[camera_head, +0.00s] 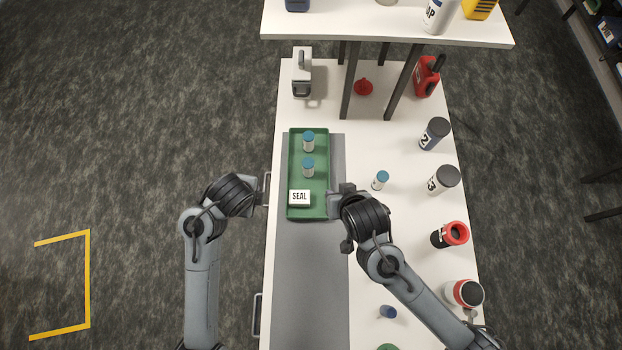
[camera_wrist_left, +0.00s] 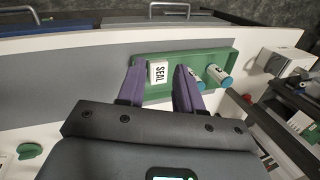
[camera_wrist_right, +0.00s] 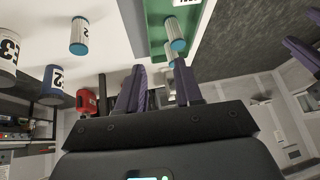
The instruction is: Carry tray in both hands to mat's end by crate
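The green tray (camera_head: 322,150) lies on the upper part of the grey mat (camera_head: 308,275). It holds two blue-capped vials (camera_head: 308,141) (camera_head: 307,167) and a white SEAL block (camera_head: 299,198). My left gripper (camera_head: 264,190) is just left of the tray, apart from its wall. It looks open; in the left wrist view its purple fingers (camera_wrist_left: 160,72) are spread, with the SEAL block beyond them. My right gripper (camera_head: 334,204) is at the tray's right wall; contact is unclear. Its fingers are spread in the right wrist view (camera_wrist_right: 160,75). I cannot make out a crate.
A loose blue-capped vial (camera_head: 380,180) stands right of the tray. Several jars line the right edge, including jar 3 (camera_head: 443,180). A white device (camera_head: 302,72) stands beyond the tray, and shelf posts (camera_head: 349,80) rise behind. The mat's near part is clear.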

